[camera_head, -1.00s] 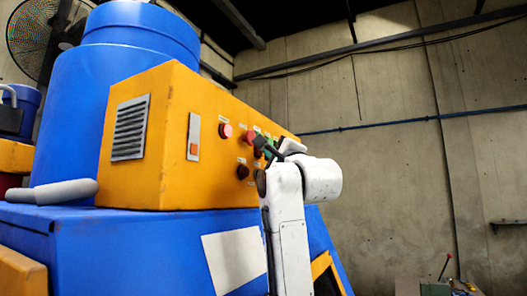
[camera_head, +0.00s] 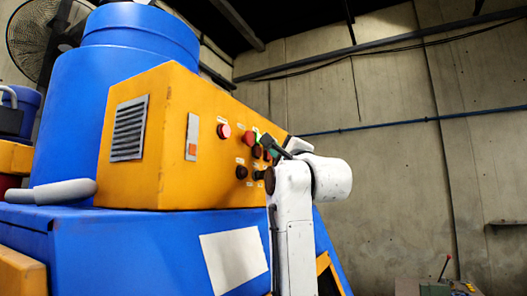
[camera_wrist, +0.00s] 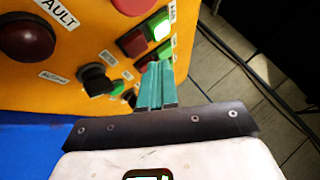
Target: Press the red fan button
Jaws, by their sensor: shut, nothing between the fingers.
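The orange control panel (camera_head: 172,150) carries several round buttons and lamps. In the wrist view, two red square buttons, an upper one (camera_wrist: 132,42) and a lower one (camera_wrist: 145,62), sit beside a lit green button (camera_wrist: 158,27) and a darker green one (camera_wrist: 165,50). Their labels are too small to read, so I cannot tell which is the fan button. My gripper (camera_wrist: 157,82) is shut and empty, its teal fingers pointing at the panel just below the lower red button, partly overlapping that area. I cannot tell whether the tips touch it. My gripper (camera_head: 268,142) also shows at the panel's right part in the head view.
A large red button (camera_wrist: 133,5), a dark red fault lamp (camera_wrist: 28,38) and a black selector knob (camera_wrist: 95,78) surround this group. The blue machine body (camera_head: 130,240) lies below the panel. The space right of the panel is open.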

